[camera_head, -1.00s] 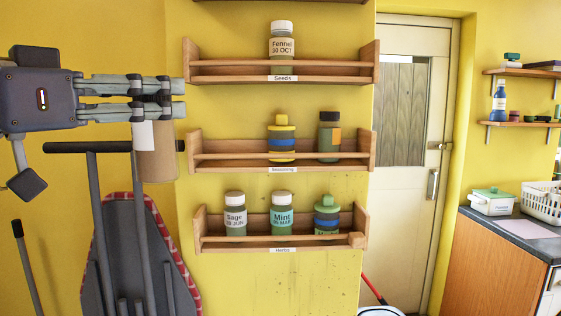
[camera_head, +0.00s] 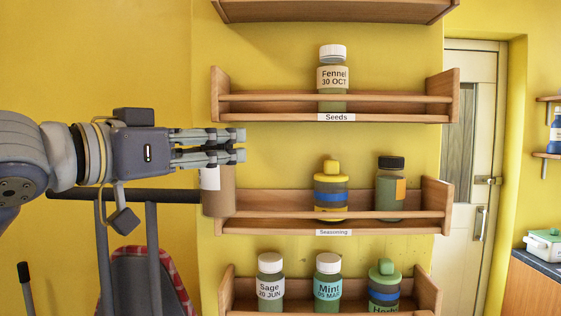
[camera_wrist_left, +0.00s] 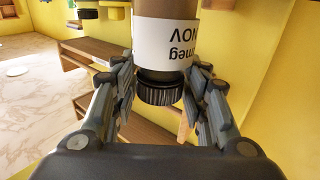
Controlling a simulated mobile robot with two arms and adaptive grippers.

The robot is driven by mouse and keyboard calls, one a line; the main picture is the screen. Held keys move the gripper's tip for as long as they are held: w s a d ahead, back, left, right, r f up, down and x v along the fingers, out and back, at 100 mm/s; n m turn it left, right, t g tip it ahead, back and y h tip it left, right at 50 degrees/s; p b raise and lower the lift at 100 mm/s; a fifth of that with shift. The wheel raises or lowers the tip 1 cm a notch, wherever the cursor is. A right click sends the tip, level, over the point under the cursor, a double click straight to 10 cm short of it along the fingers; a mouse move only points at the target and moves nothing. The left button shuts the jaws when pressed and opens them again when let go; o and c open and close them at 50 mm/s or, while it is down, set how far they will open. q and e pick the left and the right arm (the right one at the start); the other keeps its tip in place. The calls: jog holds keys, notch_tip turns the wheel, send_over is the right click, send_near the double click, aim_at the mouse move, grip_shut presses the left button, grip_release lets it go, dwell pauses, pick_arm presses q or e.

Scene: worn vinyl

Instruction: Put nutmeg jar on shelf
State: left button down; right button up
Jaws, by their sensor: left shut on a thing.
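My left gripper (camera_head: 240,145) is shut on the nutmeg jar, just in front of the rack's left side. The jar (camera_head: 222,192) is brown with a white label and hangs below the fingers, overlapping the left end of the middle shelf in the picture. In the left wrist view the jar (camera_wrist_left: 165,45) shows upside-down text ending in "meg" and "NOV", and its black cap (camera_wrist_left: 160,92) is between the fingers. The middle shelf (camera_head: 385,227), labelled "Seasoning", holds a yellow-lidded jar (camera_head: 331,190) and a black-lidded jar (camera_head: 390,190). My right gripper is not in view.
The "Seeds" shelf (camera_head: 270,105) above holds a Fennel jar (camera_head: 333,78). Below, Sage (camera_head: 270,285), Mint (camera_head: 328,285) and a green-lidded jar (camera_head: 384,285) stand on another shelf. Each shelf has a front rail and raised ends. The middle shelf's left part looks free.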

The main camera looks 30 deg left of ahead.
pick_arm(q)
jog(key=shift+w+d+p, duration=0.15)
jog(key=shift+w+p, duration=1.95)
jog(key=shift+w, duration=0.95)
jog(key=shift+w+d+p, duration=0.1)
jog(key=shift+w+p, duration=1.95)
jog(key=shift+w, duration=1)
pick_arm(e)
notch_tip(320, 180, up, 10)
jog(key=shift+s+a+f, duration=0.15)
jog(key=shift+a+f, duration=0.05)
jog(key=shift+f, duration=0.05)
pick_arm(q)
jog(key=shift+w+d+f, duration=0.1)
jog(key=shift+w+f, duration=0.05)
jog(key=shift+f, duration=0.05)
notch_tip(320, 180, down, 2)
jog(key=shift+d+f+b, duration=0.1)
jog(key=shift+b, duration=0.3)
jog(key=shift+f, duration=0.55)
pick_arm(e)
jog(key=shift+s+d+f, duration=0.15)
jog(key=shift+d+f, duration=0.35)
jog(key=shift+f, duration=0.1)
